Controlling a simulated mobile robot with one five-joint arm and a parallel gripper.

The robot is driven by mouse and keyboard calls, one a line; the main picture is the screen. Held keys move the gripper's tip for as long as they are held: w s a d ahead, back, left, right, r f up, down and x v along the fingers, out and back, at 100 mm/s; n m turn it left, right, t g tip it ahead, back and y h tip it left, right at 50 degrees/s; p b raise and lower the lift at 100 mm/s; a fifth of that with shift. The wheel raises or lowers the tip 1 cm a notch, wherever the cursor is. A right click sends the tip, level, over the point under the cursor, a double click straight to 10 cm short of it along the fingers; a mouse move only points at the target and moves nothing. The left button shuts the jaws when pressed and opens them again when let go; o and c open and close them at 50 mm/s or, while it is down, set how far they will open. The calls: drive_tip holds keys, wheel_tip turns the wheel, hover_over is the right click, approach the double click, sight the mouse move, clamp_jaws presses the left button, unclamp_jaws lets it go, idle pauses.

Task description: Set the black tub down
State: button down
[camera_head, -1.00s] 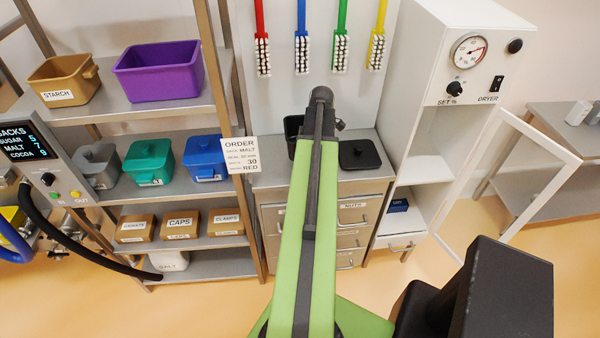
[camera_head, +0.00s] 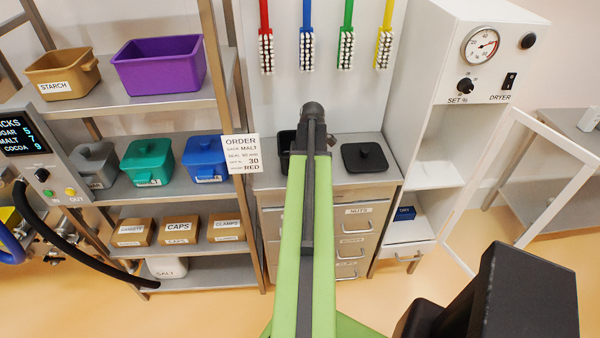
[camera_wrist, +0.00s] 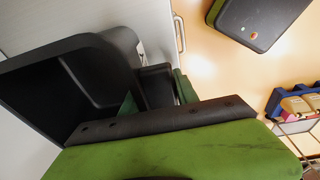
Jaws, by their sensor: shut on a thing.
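The black tub (camera_head: 286,148) shows only in part in the head view, left of my arm at the cabinet top. Its open, hollow inside fills the left of the wrist view (camera_wrist: 62,85). My gripper (camera_wrist: 152,92) is shut on the tub at its near side. In the head view my own arm hides the gripper and most of the tub. I cannot tell whether the tub's base touches the cabinet top. A black lid (camera_head: 364,157) with a knob lies flat on the cabinet top, right of my arm.
The drawer cabinet (camera_head: 345,177) has clear metal top around the lid. The white dryer (camera_head: 432,125) stands to its right with its door open. A shelf rack (camera_head: 180,110) with coloured tubs stands left, an order card (camera_head: 241,153) on its post. Brushes (camera_head: 307,52) hang behind.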

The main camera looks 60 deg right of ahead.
drive_tip(key=c, duration=0.9)
unclamp_jaws()
drive_tip(key=shift+f, duration=0.1)
drive_tip(key=r+p, duration=0.4)
drive_tip(key=s+r+p, duration=0.1)
drive_tip(key=r+p, duration=0.7)
drive_tip(key=shift+s+d+r, duration=0.2)
drive_tip(key=shift+s+d, duration=0.05)
drive_tip(key=shift+s, duration=0.15)
drive_tip(key=shift+f, duration=0.1)
